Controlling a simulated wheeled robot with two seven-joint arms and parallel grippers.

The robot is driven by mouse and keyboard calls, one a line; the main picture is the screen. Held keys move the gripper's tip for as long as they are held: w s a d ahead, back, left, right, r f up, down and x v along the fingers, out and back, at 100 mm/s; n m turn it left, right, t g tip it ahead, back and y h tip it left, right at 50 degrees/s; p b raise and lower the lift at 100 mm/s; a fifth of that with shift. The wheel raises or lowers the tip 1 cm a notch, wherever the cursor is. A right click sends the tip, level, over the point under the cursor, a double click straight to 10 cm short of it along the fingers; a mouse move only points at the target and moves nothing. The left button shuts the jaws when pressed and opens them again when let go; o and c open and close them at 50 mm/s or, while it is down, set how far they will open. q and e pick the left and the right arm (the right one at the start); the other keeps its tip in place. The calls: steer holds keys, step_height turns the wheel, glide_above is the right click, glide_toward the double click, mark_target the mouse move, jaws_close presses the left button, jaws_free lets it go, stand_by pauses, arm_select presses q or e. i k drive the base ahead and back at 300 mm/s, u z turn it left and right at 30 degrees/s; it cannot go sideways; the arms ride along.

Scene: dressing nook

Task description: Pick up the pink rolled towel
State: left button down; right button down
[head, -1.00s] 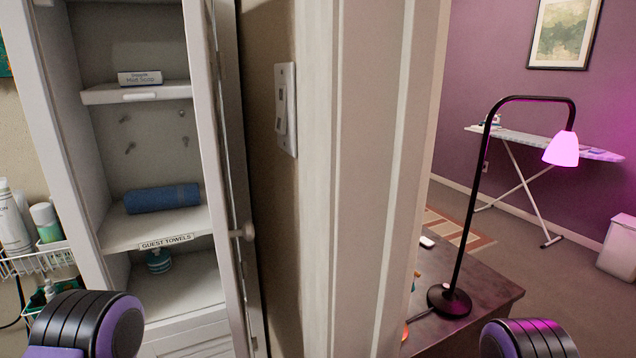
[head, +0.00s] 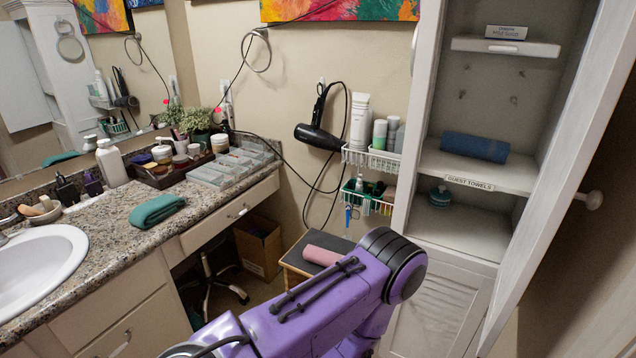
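The pink rolled towel (head: 328,247) lies on a small low table or stool (head: 296,262) with a dark top and wooden edge. It is between the vanity and the tall cabinet. My purple arm covers part of it and of the stool. Neither gripper shows in the head view; only purple arm links are in sight at the bottom.
The granite vanity (head: 110,232) fills the left, with a sink and a folded green towel (head: 157,209). The tall cabinet (head: 416,160) stands at the right with its door open; a blue rolled towel (head: 474,147) lies on its shelf. A cardboard box (head: 258,246) is under the counter.

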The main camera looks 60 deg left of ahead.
mark_target(325, 257)
steer(key=k, duration=0.15)
steer(key=u, duration=3)
steer(key=k, duration=0.8)
steer(key=z, duration=1.1)
steer(key=i, duration=0.5)
steer(key=u, duration=1.1)
steer(key=i, duration=1.9)
steer(key=z, duration=0.05)
